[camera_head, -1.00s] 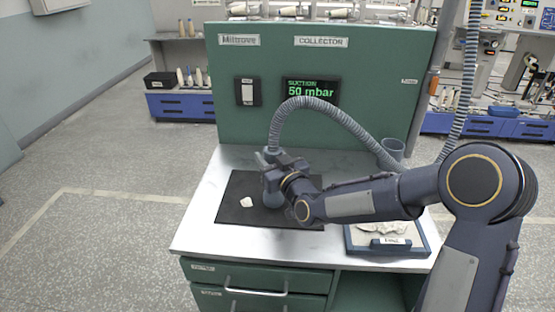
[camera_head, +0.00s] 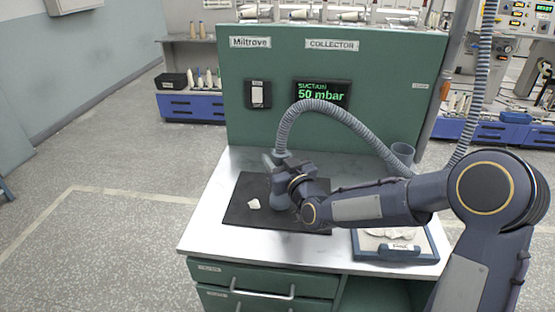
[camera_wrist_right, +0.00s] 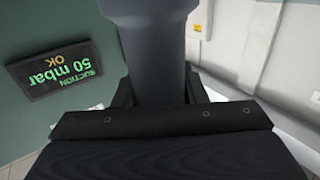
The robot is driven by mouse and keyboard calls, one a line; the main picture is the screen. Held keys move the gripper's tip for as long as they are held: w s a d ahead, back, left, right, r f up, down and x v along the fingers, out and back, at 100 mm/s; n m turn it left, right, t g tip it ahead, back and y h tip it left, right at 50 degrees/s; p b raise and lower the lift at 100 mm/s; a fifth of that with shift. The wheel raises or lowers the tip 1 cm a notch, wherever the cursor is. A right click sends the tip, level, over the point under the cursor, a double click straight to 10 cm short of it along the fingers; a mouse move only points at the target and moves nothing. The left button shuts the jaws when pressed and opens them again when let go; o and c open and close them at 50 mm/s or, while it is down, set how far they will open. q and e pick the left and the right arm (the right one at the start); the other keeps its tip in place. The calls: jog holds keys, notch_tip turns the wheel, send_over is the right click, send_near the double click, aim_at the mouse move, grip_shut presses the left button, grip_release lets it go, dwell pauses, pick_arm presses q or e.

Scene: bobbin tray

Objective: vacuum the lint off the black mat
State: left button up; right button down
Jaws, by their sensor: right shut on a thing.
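A black mat (camera_head: 245,216) lies on the light metal worktop. One small white piece of lint (camera_head: 253,203) shows on it, left of the vacuum nozzle. My right gripper (camera_head: 283,172) is shut on the grey vacuum nozzle (camera_head: 281,199), which stands upright over the mat. Its mouth is low at the mat; I cannot tell whether it touches. The grey ribbed hose (camera_head: 322,106) arches from the nozzle's top to the right. In the right wrist view the nozzle's dark body (camera_wrist_right: 155,45) fills the middle between the fingers. My left gripper is out of view.
A blue-rimmed tray (camera_head: 398,254) with whitish material sits right of the mat, under my right forearm. A green panel (camera_head: 262,125) with a display (camera_head: 322,93) reading "SUCTION 50 mbar" rises behind. A grey cup-like holder (camera_head: 403,152) stands at back right. The worktop's front left is clear.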

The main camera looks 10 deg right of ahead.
jog(key=w+a+b, duration=0.1)
jog(key=w+a, duration=0.1)
jog(key=a, duration=0.5)
jog(key=shift+w+a, duration=0.2)
dwell(0.4)
jog(key=shift+r, duration=0.15)
dwell(0.7)
